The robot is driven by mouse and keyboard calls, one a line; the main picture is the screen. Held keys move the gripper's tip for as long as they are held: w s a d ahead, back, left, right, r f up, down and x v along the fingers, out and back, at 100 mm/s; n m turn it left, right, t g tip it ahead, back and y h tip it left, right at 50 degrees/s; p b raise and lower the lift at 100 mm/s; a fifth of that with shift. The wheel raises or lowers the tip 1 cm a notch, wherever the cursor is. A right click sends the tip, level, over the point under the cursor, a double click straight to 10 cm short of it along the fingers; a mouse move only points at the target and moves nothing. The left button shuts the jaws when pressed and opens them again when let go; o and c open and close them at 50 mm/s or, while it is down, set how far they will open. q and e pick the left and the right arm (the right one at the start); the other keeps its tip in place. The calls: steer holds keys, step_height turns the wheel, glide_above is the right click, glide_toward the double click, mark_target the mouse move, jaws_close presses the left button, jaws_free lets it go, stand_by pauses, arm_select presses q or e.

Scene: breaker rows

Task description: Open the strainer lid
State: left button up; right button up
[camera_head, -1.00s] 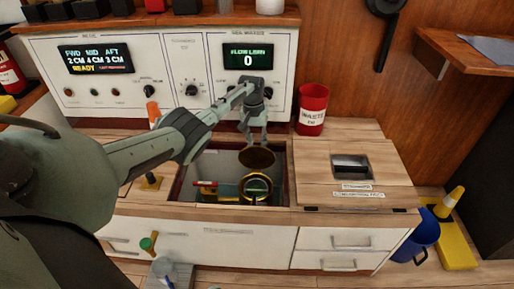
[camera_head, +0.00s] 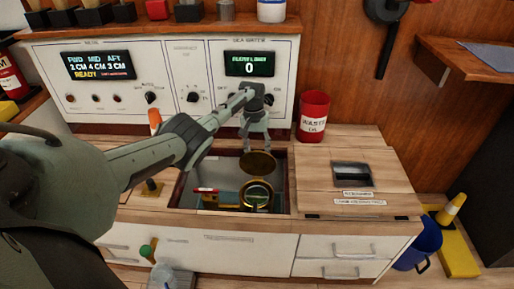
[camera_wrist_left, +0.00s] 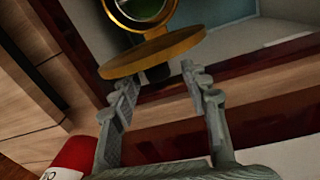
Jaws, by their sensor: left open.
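The strainer (camera_head: 257,195) is a brass ring with a dark opening, set in the open well of the counter. Its round brass lid (camera_head: 258,163) stands raised at the back of the ring, and the opening is uncovered. In the left wrist view the lid (camera_wrist_left: 155,53) is a tilted disc with the strainer ring (camera_wrist_left: 143,10) beyond it. My left gripper (camera_head: 256,145) is just behind and above the lid. Its fingers (camera_wrist_left: 165,92) are apart with nothing between them, close to the lid's edge; whether they touch it I cannot tell. My right gripper is not in view.
The well's wooden rim (camera_head: 292,180) surrounds the strainer. A red item (camera_head: 206,190) lies to its left in the well. A red waste can (camera_head: 313,115) stands behind right. A wooden hatch with a dark recessed handle (camera_head: 352,174) covers the counter at right. The control panel (camera_head: 205,75) stands behind.

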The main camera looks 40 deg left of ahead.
arm_select(q)
step_height(320, 180, up, 12)
steer(key=shift+s+a, duration=0.15)
steer(key=shift+a, duration=0.25)
stand_by(0.5)
